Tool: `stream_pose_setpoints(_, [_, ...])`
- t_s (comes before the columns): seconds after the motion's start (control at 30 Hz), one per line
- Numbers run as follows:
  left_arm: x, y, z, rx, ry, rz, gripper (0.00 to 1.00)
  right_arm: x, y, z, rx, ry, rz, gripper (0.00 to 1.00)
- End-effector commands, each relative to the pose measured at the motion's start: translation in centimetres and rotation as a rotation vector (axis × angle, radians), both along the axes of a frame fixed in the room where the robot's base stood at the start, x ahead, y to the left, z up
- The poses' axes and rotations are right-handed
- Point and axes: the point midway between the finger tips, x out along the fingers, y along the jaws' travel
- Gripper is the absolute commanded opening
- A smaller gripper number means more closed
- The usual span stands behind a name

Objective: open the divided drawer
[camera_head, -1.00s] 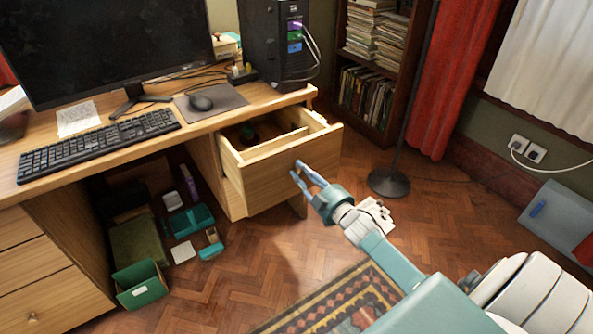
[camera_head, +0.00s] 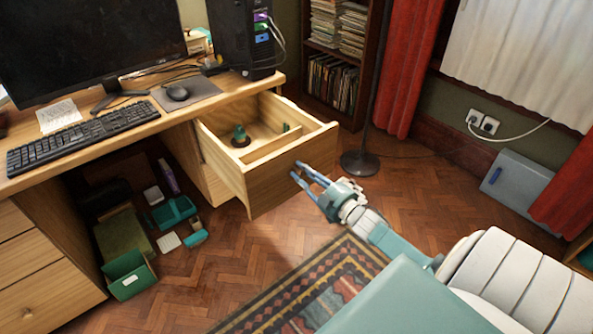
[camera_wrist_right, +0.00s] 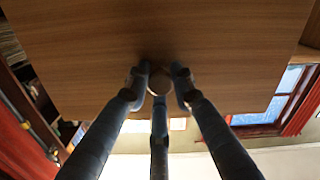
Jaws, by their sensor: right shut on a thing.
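The divided drawer (camera_head: 285,176) stands pulled well out of the right side of the desk. A wooden divider (camera_head: 273,146) runs across its inside, and a small green object with a dark base (camera_head: 240,136) stands in it. My right gripper (camera_head: 303,177) is at the drawer's front panel. In the right wrist view its fingers (camera_wrist_right: 160,85) are closed around the round wooden knob (camera_wrist_right: 159,83), in front of the drawer's front (camera_wrist_right: 180,40). In the head view the fingers hide the knob. My left gripper is in no view.
A lamp stand base (camera_head: 360,163) is on the floor right of the drawer. Boxes, including a green one (camera_head: 128,275), lie under the desk.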

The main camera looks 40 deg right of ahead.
Motion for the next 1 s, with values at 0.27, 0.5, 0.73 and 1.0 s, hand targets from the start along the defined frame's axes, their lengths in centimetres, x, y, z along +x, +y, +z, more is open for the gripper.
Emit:
stream_pose_setpoints(0.27, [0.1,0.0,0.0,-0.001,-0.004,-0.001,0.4,-0.1,0.0,0.1,-0.001,-0.003,0.005,0.0])
stream_pose_setpoints(0.5, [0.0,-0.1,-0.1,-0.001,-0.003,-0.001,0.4,-0.1,0.0,0.1,0.0,-0.002,0.004,0.39])
stream_pose_setpoints(0.73, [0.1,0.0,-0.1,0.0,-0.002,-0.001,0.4,-0.1,0.0,0.1,0.0,-0.002,0.002,0.43])
stream_pose_setpoints(1.0, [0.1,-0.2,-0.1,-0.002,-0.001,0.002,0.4,-2.0,0.0,-0.1,0.0,0.001,0.002,0.43])
